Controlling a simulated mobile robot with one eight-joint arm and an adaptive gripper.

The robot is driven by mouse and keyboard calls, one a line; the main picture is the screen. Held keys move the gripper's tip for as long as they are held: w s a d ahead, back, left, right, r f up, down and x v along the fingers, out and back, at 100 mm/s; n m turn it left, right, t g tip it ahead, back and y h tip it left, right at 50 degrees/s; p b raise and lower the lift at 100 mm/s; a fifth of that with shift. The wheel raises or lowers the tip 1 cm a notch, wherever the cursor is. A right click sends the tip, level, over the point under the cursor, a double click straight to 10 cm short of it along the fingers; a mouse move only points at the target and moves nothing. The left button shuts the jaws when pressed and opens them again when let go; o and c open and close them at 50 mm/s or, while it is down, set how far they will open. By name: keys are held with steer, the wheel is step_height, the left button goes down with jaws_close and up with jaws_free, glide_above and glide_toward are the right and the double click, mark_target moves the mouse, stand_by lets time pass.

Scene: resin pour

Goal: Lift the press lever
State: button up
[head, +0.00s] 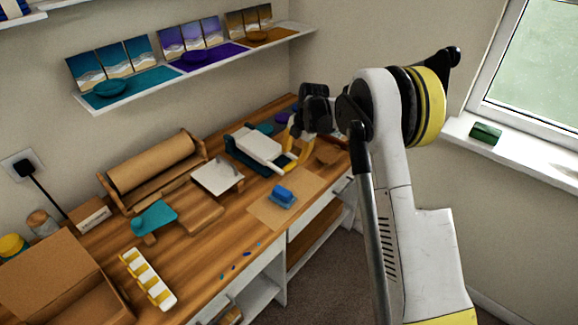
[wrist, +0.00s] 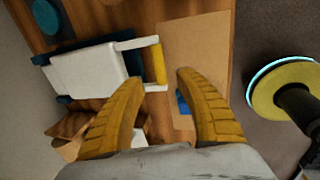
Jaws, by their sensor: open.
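The press (head: 258,146) is a white plate on a dark teal base, standing towards the far right of the wooden bench. In the wrist view the press (wrist: 88,72) lies to the left. Its lever has white side arms and a yellow cross bar (wrist: 158,62) at the end. My gripper (head: 297,153) is over the lever end of the press, with its yellow fingers spread and empty. In the wrist view the yellow bar appears just beyond the gap between my fingertips (wrist: 159,76). I cannot tell whether they touch it.
A blue block (head: 282,194) sits on a tan board (head: 263,214) in front of the press. A white-topped stand (head: 218,177) is left of the press. A shelf (head: 160,79) hangs above the bench.

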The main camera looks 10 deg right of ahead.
mark_target(290, 165)
steer(key=b+x, duration=0.1)
steer(key=x, duration=0.6)
steer(key=shift+w+b, duration=0.1)
steer(key=shift+b, duration=0.25)
steer(key=shift+r, duration=0.1)
steer(key=shift+c, duration=0.5)
jaws_close()
